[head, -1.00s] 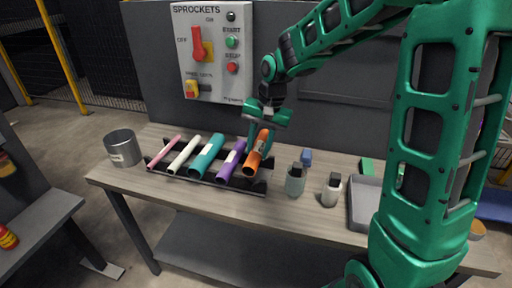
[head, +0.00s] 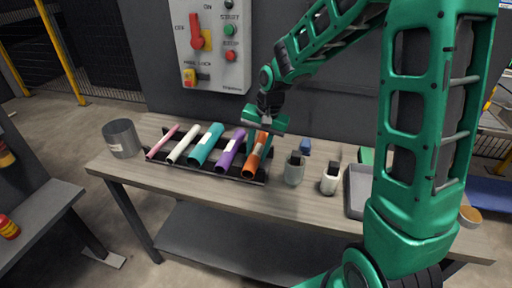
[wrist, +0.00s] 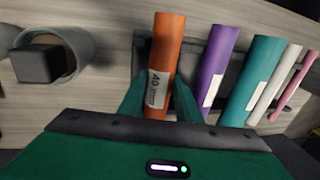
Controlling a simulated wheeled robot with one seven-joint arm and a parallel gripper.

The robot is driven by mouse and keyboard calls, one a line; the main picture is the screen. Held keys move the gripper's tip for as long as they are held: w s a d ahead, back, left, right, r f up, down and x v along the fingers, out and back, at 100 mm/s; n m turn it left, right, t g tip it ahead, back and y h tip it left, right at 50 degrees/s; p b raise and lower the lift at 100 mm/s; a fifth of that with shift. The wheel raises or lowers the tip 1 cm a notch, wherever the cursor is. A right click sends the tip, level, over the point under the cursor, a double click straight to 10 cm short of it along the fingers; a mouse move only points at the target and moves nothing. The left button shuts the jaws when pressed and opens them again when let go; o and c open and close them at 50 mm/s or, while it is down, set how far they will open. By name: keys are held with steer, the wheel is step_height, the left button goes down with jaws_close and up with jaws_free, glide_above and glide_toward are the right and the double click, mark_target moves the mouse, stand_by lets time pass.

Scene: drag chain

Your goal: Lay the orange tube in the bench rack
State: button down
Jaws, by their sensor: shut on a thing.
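The orange tube (head: 257,154) lies at the right end of the dark bench rack (head: 223,171), beside the purple tube (head: 230,153). My gripper (head: 262,138) is over the orange tube, pointing down. In the wrist view my gripper (wrist: 160,105) has a green finger on each side of the orange tube (wrist: 164,60), shut on it near its white label marked 40. The tube lines up with the other tubes. The tube's underside is hidden, so I cannot tell whether it rests fully in the rack.
Teal (head: 206,146), white (head: 184,144) and pink (head: 162,142) tubes fill the rack's left part. A metal can (head: 122,138) stands left. A grey-green jar (head: 294,168), a white bottle (head: 330,178) and a grey tray (head: 358,190) stand right. A control panel (head: 213,45) is behind.

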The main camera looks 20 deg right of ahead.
steer(key=shift+f, duration=0.2)
steer(key=c, duration=1.2)
jaws_free()
steer(key=r, duration=0.3)
steer(key=d+r, duration=0.1)
steer(key=r, duration=0.3)
steer(key=s+r, duration=0.1)
steer(key=r, duration=0.2)
steer(key=shift+d+r, duration=0.3)
steer(key=shift+d, duration=0.05)
steer(key=shift+n+g+h, duration=0.4)
steer(key=shift+g+h, duration=0.2)
steer(key=shift+h, duration=0.2)
steer(key=s+d, duration=0.5)
steer(key=s, duration=0.4)
steer(key=s+d+f, duration=0.1)
steer(key=s+d, duration=0.4)
steer(key=s, duration=0.5)
steer(key=s+d, duration=0.5)
steer(key=s, duration=0.5)
steer(key=shift+s+d+f, duration=0.25)
steer(key=shift+d, duration=0.05)
